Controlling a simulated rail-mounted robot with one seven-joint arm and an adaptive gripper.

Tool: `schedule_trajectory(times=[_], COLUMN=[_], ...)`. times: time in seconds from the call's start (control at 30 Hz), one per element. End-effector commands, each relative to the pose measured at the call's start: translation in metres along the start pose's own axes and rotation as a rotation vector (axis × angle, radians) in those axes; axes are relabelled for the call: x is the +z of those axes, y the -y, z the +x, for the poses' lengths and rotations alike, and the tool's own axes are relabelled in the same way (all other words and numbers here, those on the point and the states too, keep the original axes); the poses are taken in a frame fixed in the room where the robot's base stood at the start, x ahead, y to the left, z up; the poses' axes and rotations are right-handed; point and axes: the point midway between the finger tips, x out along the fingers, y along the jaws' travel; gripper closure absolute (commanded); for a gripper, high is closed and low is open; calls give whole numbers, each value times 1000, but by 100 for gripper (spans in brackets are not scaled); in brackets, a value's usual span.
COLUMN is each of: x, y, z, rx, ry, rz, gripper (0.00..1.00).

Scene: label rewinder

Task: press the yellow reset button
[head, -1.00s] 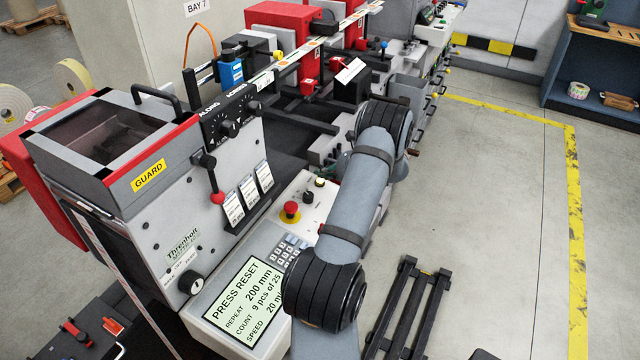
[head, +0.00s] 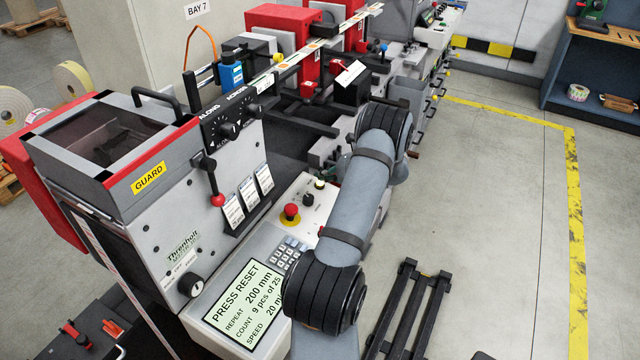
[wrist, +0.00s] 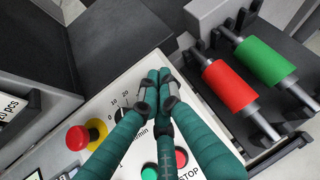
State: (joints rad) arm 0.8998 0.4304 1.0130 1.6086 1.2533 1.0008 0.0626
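In the head view, a small pale-yellow button (head: 320,184) stands at the far end of the sloped control panel, beside my arm; it looks like the reset button. I cannot make it out in the wrist view, where my fingers cover that part of the panel. My gripper (wrist: 160,76) has teal fingers with their tips together, and nothing shows between them. The tips are over the panel's far end, past the numbered dial (wrist: 120,112). Contact with the button cannot be told. My arm hides the gripper in the head view. The display (head: 246,300) reads PRESS RESET.
A red mushroom button (wrist: 78,138) on a yellow base is left of my fingers. A green button (wrist: 149,172) and red STOP button (wrist: 181,157) lie below them. Red (wrist: 229,86) and green (wrist: 268,62) rollers are at right.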

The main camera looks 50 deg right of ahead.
Motion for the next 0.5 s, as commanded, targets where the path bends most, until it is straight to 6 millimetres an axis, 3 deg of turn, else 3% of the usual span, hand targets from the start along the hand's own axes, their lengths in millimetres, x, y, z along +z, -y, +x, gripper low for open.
schedule_trajectory(times=[0.5], x=[-6], y=[-2], z=[6], rx=[-1], ry=[0], rz=[0], gripper=[100])
